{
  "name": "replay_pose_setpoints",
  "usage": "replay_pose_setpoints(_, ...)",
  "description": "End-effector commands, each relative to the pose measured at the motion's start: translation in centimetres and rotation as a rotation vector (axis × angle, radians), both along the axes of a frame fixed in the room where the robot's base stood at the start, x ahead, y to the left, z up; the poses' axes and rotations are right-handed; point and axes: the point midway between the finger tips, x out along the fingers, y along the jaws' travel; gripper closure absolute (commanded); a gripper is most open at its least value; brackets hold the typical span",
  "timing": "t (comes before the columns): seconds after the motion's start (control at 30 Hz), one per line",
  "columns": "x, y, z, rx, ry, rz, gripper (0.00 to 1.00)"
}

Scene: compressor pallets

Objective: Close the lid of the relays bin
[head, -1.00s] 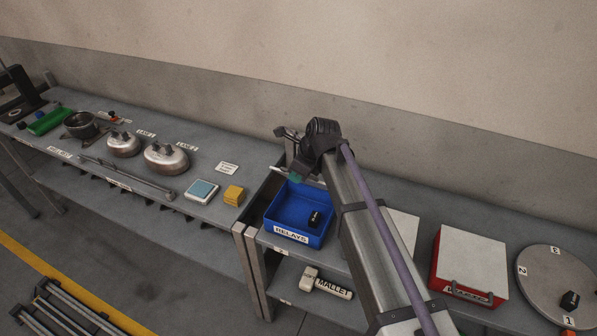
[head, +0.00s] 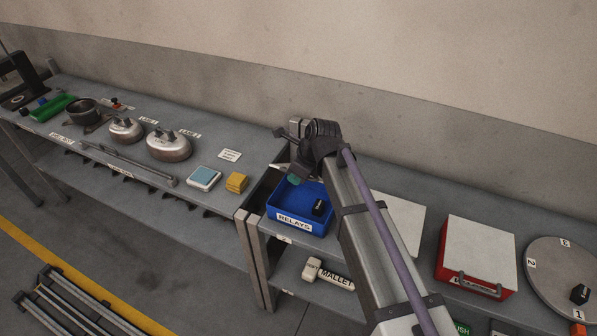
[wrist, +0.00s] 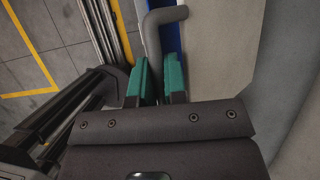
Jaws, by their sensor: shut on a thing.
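The blue relays bin (head: 277,222) stands on the shelf with its "RELAYS" label facing front. It is open, and a black relay (head: 319,207) lies inside. My gripper (head: 293,180) is over the back left part of the bin. In the wrist view, the green fingertips of my gripper (wrist: 158,82) are shut on a grey bent handle (wrist: 154,35). A pale panel (wrist: 215,45), which looks like the lid, lies beside the handle, with a blue strip between them. In the head view my arm hides most of the lid, so its angle cannot be told.
A mallet (head: 327,273) lies on the lower shelf under the bin. A red box (head: 466,269) with a white lid and a round numbered plate (head: 562,275) stand to the right. Yellow (head: 237,182) and pale blue (head: 205,177) blocks sit on the left bench. A wall runs behind.

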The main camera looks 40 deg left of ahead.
Motion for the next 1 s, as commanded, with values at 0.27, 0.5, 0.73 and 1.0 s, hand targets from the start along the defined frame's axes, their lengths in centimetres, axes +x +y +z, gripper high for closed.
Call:
replay_pose_setpoints(0.27,-0.1,0.0,0.0,0.0,0.001,0.0,1.0)
replay_pose_setpoints(0.5,-0.6,-0.2,-1.0,0.0,0.001,0.0,1.0)
replay_pose_setpoints(0.73,-1.4,-0.4,-2.1,0.0,0.001,0.0,1.0)
replay_pose_setpoints(1.0,-2.2,-0.7,-3.5,0.0,0.001,0.0,1.0)
